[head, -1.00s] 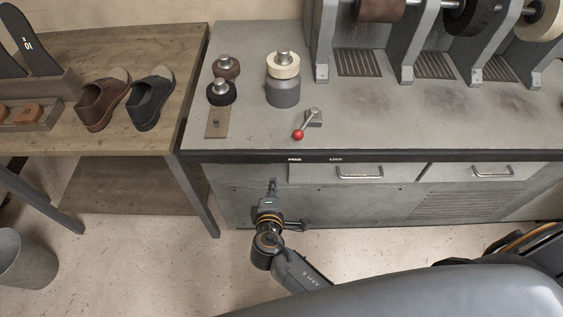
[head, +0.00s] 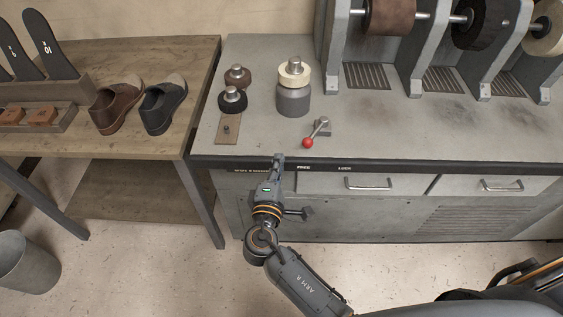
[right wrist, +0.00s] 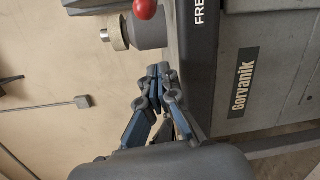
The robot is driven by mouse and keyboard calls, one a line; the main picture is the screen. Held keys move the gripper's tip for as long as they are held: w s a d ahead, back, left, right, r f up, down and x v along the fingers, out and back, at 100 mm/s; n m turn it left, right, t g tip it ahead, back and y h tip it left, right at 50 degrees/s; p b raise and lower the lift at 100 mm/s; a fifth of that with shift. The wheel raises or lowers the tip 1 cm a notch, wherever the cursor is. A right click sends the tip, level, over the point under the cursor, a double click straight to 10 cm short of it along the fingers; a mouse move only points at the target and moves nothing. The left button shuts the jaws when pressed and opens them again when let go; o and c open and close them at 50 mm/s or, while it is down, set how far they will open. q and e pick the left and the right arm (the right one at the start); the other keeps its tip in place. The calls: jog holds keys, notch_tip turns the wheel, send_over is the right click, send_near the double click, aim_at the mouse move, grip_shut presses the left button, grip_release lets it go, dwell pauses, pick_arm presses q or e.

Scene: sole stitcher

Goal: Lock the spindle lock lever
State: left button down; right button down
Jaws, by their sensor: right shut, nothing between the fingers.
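The spindle lock lever (head: 319,131) is on the grey bench top near its front edge. It is a short metal arm with a red ball knob (head: 308,142) at its front-left end and a metal pivot block at the other. The front edge below carries the labels FREE (head: 303,167) and LOCK (head: 344,168); the knob is near FREE. My right gripper (head: 277,160) is shut and empty, just in front of the bench edge, left of the lever and apart from it. In the right wrist view the shut fingertips (right wrist: 158,70) are below the red knob (right wrist: 145,9). My left gripper is not in view.
A grey cylinder with a cream wheel (head: 293,95) and two dark wheels (head: 232,98) stand behind and left of the lever. Drawer handles (head: 367,185) stick out from the bench front. A wooden table with shoes (head: 117,105) is at left. The bench top right of the lever is clear.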

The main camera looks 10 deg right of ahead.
aim_at(296, 155)
jog(key=p+x, duration=0.1)
jog(key=x, duration=0.6)
jog(key=shift+w+d+r, duration=0.15)
jog(key=shift+w, duration=0.15)
jog(key=s+d+p, duration=0.1)
jog(key=s+d, duration=0.1)
jog(key=shift+s+d+r+p, duration=0.2)
jog(key=shift+s+r+p, duration=0.1)
jog(key=shift+s+p, duration=0.1)
jog(key=shift+s+d, duration=0.15)
jog(key=shift+s, duration=0.05)
jog(key=shift+w+f, duration=0.1)
